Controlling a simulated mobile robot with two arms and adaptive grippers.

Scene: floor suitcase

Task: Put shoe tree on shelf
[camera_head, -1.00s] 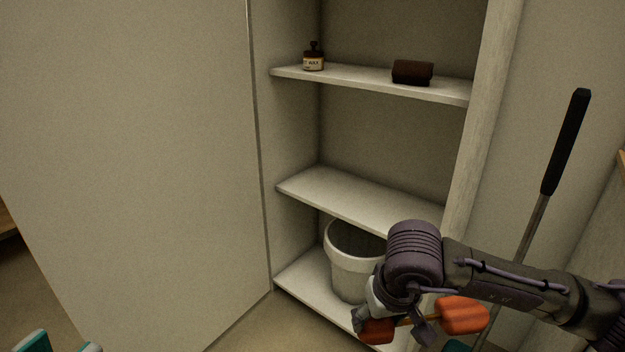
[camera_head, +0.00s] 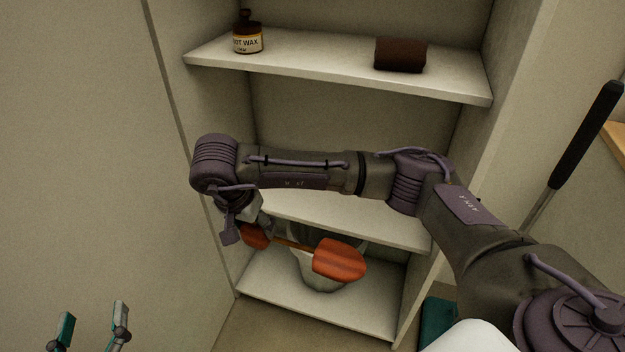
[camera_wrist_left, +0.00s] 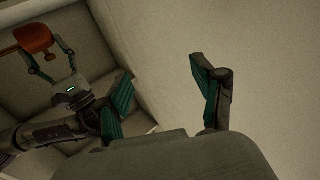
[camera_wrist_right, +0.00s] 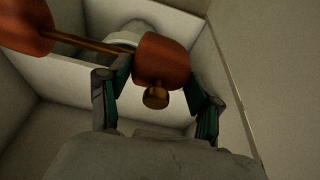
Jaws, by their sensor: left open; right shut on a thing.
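The shoe tree (camera_head: 338,261) has two reddish-brown wooden ends joined by a thin rod, with a small knob at one end. My right gripper (camera_wrist_right: 158,98) is shut on the knob-end block, and the shoe tree (camera_wrist_right: 160,58) sticks out to the left in the right wrist view. In the head view it hangs in front of the cabinet's lower part, before the bucket; my right wrist partly hides the held end. The middle shelf (camera_head: 375,224) is partly covered by my right arm. My left gripper (camera_head: 92,326) is open and empty at the lower left; its fingers also show in the left wrist view (camera_wrist_left: 165,90).
The upper shelf (camera_head: 310,62) holds a wax bottle (camera_head: 248,38) and a dark brown brush-like block (camera_head: 400,55). A pale bucket (camera_head: 322,284) stands on the bottom shelf (camera_head: 265,299). A black-handled pole (camera_head: 588,135) leans at the right. The visible middle shelf surface looks bare.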

